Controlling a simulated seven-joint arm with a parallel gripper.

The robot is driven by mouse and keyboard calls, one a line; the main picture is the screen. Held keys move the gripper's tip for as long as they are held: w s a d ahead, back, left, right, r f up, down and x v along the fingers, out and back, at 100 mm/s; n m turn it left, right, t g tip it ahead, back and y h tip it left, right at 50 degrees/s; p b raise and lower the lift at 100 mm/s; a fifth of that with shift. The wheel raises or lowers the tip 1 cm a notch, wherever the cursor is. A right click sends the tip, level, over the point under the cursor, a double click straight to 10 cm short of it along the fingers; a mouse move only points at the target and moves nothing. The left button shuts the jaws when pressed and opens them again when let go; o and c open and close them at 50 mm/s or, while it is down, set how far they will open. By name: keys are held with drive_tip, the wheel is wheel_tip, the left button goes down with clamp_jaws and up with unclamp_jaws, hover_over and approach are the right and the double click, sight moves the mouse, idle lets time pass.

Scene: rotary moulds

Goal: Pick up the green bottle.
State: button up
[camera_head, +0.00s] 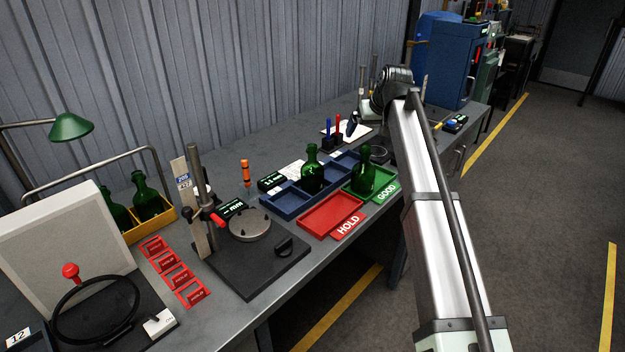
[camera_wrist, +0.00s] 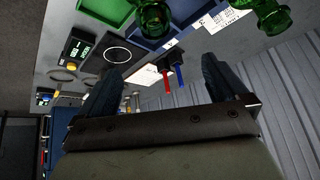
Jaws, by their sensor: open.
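Several green bottles show in the head view. One green bottle (camera_head: 364,177) stands upright in the green GOOD tray (camera_head: 385,190). Another green bottle (camera_head: 312,172) stands in the blue tray (camera_head: 283,204). Two more (camera_head: 148,200) (camera_head: 118,217) stand in a yellow crate at the left. In the wrist view, one bottle (camera_wrist: 154,18) is at the top middle and another (camera_wrist: 270,14) at the top right, both cut off by the frame edge. My gripper (camera_wrist: 161,68) is open and empty, its dark fingers wide apart, clear of both bottles. In the head view I cannot make out its fingers clearly.
A red HOLD tray (camera_head: 328,215) adjoins the blue and green trays. A dial-gauge stand (camera_head: 250,262), red holders (camera_head: 172,270) and the yellow crate (camera_head: 167,222) are to the left. A pen holder (camera_head: 331,144) stands behind the trays. The bench's front edge is close to the trays.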

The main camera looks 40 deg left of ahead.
sight(311, 159)
drive_tip(key=s+a+r+n+g+h, duration=0.1)
drive_tip(key=s+a+n, duration=0.15)
drive_tip(key=s, duration=0.35)
drive_tip(key=s+a+r+n+g, duration=0.1)
drive_tip(key=s+a+r+n, duration=0.1)
drive_tip(key=s+a, duration=0.35)
drive_tip(key=x, duration=0.4)
drive_tip(key=s+d+x, duration=0.1)
drive_tip(key=x, duration=0.3)
drive_tip(key=d+f+x, duration=0.1)
drive_tip(key=x, duration=0.4)
drive_tip(key=shift+s, duration=0.2)
drive_tip(key=c, duration=1.7)
drive_tip(key=shift+r, duration=0.1)
drive_tip(key=shift+r, duration=0.1)
